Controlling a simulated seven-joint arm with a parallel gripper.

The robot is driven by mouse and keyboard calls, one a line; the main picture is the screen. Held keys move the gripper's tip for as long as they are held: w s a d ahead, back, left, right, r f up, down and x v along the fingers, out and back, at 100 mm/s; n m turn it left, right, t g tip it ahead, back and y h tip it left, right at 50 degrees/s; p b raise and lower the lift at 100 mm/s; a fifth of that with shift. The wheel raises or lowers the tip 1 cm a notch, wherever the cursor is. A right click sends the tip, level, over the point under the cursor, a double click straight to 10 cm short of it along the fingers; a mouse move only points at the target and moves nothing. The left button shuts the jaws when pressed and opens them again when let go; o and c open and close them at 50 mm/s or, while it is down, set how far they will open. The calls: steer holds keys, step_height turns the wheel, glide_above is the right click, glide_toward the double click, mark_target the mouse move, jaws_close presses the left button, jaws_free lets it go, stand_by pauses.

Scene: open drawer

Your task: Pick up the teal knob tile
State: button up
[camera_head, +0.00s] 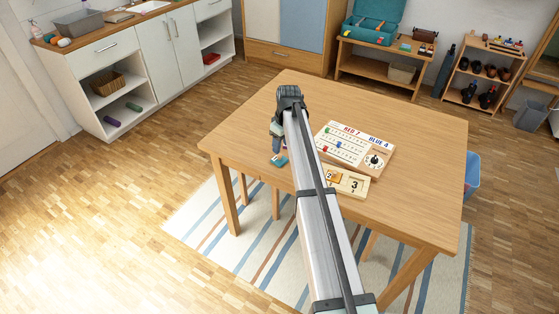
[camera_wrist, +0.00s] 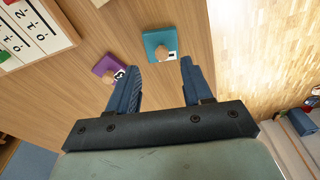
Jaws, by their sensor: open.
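The teal knob tile (camera_wrist: 153,38) lies flat on the wooden table in the wrist view, with a pale round knob on top. It also shows in the head view (camera_head: 280,161) near the table's left edge. My gripper (camera_wrist: 160,63) is open, its dark blue fingers spread apart and pointing toward the tile. The tile's knob appears just beyond the fingertips, roughly between their lines, and nothing is held. In the head view my arm hides part of the table, and the gripper (camera_head: 277,143) appears just above the tile.
A purple tile (camera_wrist: 103,64) with a knob lies left of the left finger, partly hidden by it. A white scoreboard (camera_head: 330,148) with a dial lies right of my arm, beside a wooden number holder (camera_head: 347,190). The table's right side (camera_head: 430,170) is clear.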

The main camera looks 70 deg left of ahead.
mark_target(280, 155)
steer(key=shift+s+a+f, duration=0.1)
steer(key=shift+s+f, duration=0.05)
steer(key=shift+f, duration=1.15)
steer(key=shift+s+a+f, duration=0.1)
steer(key=shift+s+f, duration=0.05)
steer(key=shift+f, duration=1.15)
jaws_close()
